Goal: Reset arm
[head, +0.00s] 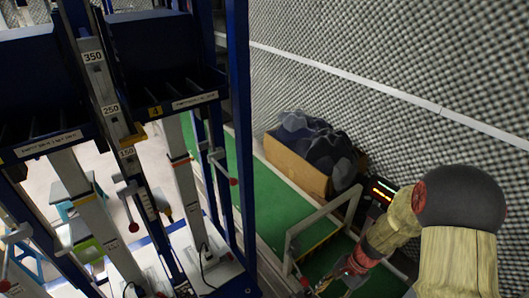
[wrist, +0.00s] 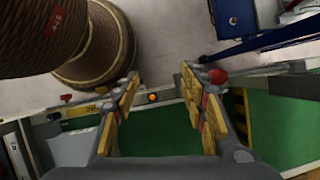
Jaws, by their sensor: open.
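My arm reaches down the right side of the head view. My gripper (head: 338,277) is low in that view, to the right of the blue rack and close to a grey rail frame. In the wrist view my gripper (wrist: 160,85) shows two yellow-padded fingers spread wide apart. Nothing is between the fingers. The green and pale floor shows beyond them.
A tall blue metal rack (head: 238,120) with numbered posts fills the left. A cardboard box (head: 295,165) of dark blue bags stands by the foam wall (head: 350,60). A grey rail frame (head: 318,215) and a lit display (head: 382,190) are close to my arm. Green floor (head: 262,200) lies between.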

